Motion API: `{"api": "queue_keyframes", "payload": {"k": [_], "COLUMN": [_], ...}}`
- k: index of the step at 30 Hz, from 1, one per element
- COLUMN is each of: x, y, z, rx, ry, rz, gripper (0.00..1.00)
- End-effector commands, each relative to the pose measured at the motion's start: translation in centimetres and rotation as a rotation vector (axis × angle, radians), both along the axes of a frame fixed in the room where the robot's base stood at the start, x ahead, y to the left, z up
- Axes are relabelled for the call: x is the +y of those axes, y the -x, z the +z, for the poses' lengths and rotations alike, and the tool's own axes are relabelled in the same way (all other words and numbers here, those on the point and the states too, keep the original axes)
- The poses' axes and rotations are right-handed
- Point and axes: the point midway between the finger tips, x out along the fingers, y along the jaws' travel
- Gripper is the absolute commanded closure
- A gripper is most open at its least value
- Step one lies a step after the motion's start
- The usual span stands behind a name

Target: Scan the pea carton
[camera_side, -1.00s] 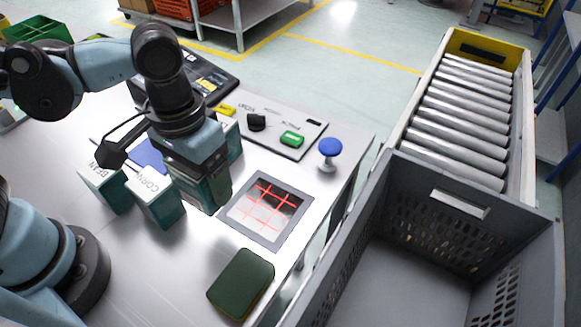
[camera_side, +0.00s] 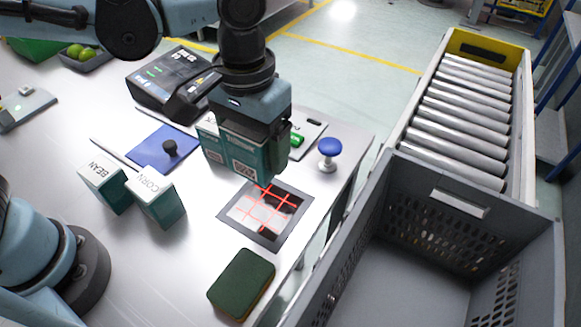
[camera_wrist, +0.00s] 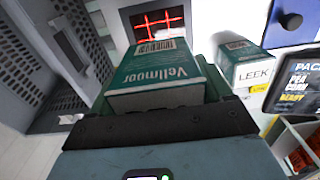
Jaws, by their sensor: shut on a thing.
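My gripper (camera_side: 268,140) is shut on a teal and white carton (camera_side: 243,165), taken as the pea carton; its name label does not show. A barcode shows low on its side. It is held in the air just behind the scanner window (camera_side: 228,220), a dark-framed plate with red crossing lines.
BEAN (camera_side: 112,192) and CORN (camera_side: 160,205) cartons stand at left. A LEEK carton (camera_wrist: 243,65) shows in the wrist view. A grey tote (camera_side: 455,235) is at right.

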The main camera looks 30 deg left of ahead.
Motion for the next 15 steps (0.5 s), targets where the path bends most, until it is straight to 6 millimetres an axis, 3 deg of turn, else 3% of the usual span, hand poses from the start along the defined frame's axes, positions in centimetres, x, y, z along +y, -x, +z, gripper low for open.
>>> {"api": "queue_keyframes", "payload": {"k": [8, 15], "x": [-0.1, -0.1], "y": [-1.0, -0.9], "z": [-1.1, -3.9], "rx": [0.0, 0.0], "ry": [0.0, 0.0], "rz": [0.0, 0.0], "gripper": [0.63, 0.63]}}
